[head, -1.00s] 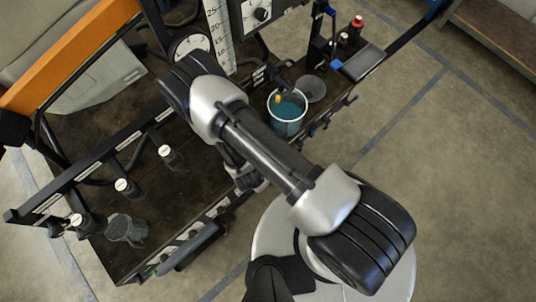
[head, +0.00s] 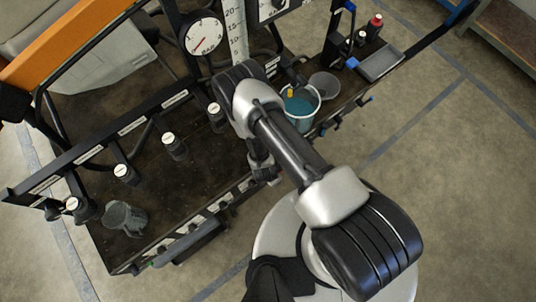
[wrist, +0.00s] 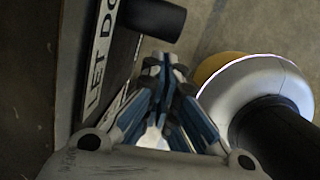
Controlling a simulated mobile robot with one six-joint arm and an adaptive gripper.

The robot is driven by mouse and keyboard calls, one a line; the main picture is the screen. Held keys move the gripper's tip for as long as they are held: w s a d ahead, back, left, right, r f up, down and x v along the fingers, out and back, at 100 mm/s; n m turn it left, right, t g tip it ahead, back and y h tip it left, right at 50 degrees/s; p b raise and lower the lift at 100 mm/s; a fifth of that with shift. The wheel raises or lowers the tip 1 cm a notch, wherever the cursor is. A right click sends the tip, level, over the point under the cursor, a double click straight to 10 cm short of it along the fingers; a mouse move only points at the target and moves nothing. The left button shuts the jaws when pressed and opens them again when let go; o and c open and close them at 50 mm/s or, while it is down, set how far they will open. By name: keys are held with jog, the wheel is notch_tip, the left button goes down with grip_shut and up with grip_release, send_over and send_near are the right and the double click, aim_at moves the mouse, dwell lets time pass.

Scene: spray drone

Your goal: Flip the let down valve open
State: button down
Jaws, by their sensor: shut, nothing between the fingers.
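The wrist view shows a white label (wrist: 102,60) with black letters reading "LET DO", the rest cut off or hidden, on the side of the bench. A black cylindrical grip (wrist: 152,18), apparently the let down valve's handle, sticks out beside the label. My gripper (wrist: 166,62) is shut and empty, its blue-grey fingertips just below the grip in the picture; I cannot tell whether they touch. In the head view my gripper (head: 268,174) is at the front edge of the dark bench (head: 190,205), partly under my arm. The valve cannot be made out there.
A white bucket of blue liquid (head: 302,106) stands on the bench right of my arm. A dial gauge (head: 203,34) and several white-capped black knobs stand behind and left. Floor is clear at right.

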jog(key=shift+w+d+f, duration=0.25)
jog(key=shift+w+d+f+b, duration=0.2)
jog(key=shift+d+f+b, duration=0.3)
jog(key=shift+b, duration=0.6)
jog(key=shift+a, duration=0.15)
jog(key=s+a+r+p, duration=0.2)
jog(key=r, duration=0.3)
jog(key=s+a+r+p, duration=0.2)
jog(key=s+a+r, duration=0.1)
jog(key=r, duration=0.2)
jog(key=shift+a+r, duration=0.15)
jog(key=shift+r, duration=0.25)
